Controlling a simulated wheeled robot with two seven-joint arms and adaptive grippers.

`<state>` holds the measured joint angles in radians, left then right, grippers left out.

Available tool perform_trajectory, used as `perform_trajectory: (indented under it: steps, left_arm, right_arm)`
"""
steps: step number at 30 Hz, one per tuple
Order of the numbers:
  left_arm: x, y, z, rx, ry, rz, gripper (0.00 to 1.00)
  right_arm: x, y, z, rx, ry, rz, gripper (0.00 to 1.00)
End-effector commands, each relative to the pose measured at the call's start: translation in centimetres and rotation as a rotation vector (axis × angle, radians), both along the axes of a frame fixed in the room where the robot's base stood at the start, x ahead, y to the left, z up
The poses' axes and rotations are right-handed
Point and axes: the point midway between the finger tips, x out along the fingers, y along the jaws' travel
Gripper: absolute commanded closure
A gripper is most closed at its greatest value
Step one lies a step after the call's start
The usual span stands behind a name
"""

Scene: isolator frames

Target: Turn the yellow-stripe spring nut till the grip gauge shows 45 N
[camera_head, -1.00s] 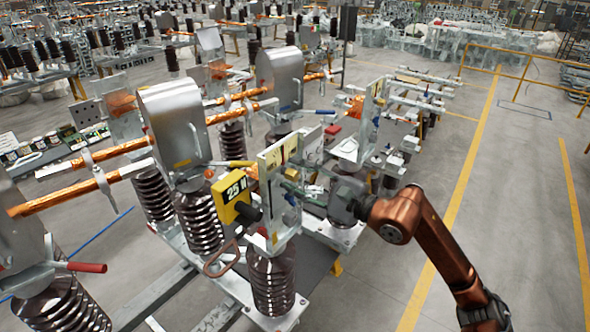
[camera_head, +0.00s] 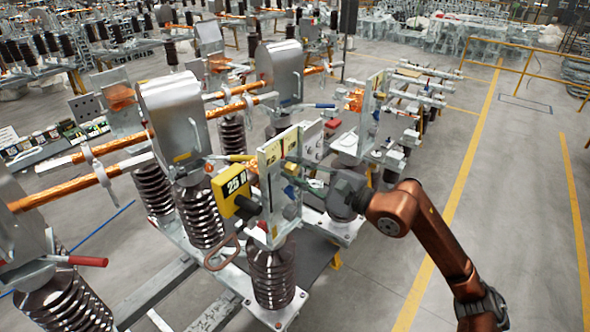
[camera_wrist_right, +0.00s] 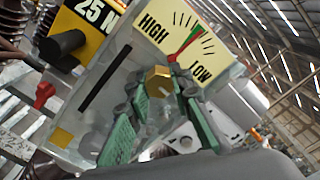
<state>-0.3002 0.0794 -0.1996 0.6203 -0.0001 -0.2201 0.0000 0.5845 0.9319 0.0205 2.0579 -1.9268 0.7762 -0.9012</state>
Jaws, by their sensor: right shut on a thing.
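The spring nut (camera_wrist_right: 160,82) is a brass-coloured hex nut on the pale contact plate in the right wrist view. My right gripper (camera_wrist_right: 157,98) has green finger pads on both sides of the nut and is shut on it. In the head view this gripper (camera_head: 303,172) reaches the plate from the right, and its fingers partly hide the nut. The grip gauge (camera_head: 231,189) is a yellow box reading 25 N; it also shows in the right wrist view (camera_wrist_right: 88,22). My left gripper is not in view.
A HIGH–LOW dial (camera_wrist_right: 165,22) with a red and green needle sits above the nut. A black handle (camera_wrist_right: 64,46) sticks out from the gauge. Brown ribbed insulators (camera_head: 271,270) stand below. Open floor (camera_head: 510,220) lies to the right.

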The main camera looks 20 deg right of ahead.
Motion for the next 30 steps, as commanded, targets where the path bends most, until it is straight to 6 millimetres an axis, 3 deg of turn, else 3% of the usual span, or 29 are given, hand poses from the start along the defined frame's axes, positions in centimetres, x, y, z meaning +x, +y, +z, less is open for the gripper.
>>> perform_trajectory:
  steps: [11,30]
  left_arm:
    - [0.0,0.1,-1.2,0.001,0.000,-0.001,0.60]
    - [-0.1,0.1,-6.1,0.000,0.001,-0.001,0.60]
  right_arm:
    - [0.0,0.0,-0.2,0.074,0.057,-0.001,1.00]
    - [-0.1,0.1,-0.2,0.518,0.401,0.001,1.00]
